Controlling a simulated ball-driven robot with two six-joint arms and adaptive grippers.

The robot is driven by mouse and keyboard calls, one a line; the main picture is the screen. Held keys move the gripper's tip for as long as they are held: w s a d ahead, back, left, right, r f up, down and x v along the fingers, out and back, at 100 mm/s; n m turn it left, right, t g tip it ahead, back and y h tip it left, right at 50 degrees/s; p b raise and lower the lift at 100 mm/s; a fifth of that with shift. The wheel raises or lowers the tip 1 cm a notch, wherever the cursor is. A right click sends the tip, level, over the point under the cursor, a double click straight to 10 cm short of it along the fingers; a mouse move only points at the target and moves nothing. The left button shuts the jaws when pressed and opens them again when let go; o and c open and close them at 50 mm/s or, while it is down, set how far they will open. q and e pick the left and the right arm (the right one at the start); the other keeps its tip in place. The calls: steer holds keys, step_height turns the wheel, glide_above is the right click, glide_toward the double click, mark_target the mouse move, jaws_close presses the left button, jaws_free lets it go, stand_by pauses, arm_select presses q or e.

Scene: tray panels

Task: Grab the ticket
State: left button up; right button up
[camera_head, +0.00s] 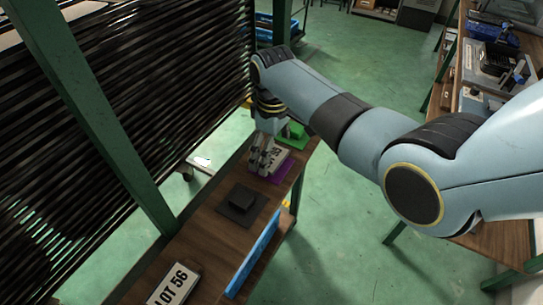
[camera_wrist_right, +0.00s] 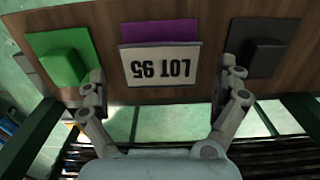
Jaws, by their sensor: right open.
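A white ticket marked LOT 95 (camera_wrist_right: 161,66) lies on a purple panel (camera_wrist_right: 158,31) on the wooden bench. In the head view the same ticket (camera_head: 279,157) is partly hidden by my right gripper (camera_head: 262,160), which points down at it. In the wrist view my right gripper (camera_wrist_right: 161,74) is open, with one finger on each side of the ticket and a gap on both sides. Another white card, marked LOT 56 (camera_head: 173,285), lies nearer on the bench. My left gripper is not in view.
A green panel with a raised block (camera_wrist_right: 60,60) and a dark panel with a block (camera_wrist_right: 262,48) flank the ticket. A blue upright panel (camera_head: 253,254) stands at the bench edge. A green post (camera_head: 95,110) and dark slatted rack (camera_head: 170,75) rise at the left.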

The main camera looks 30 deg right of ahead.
steer(key=shift+f, duration=0.55)
steer(key=shift+f, duration=0.25)
steer(key=c, duration=0.9)
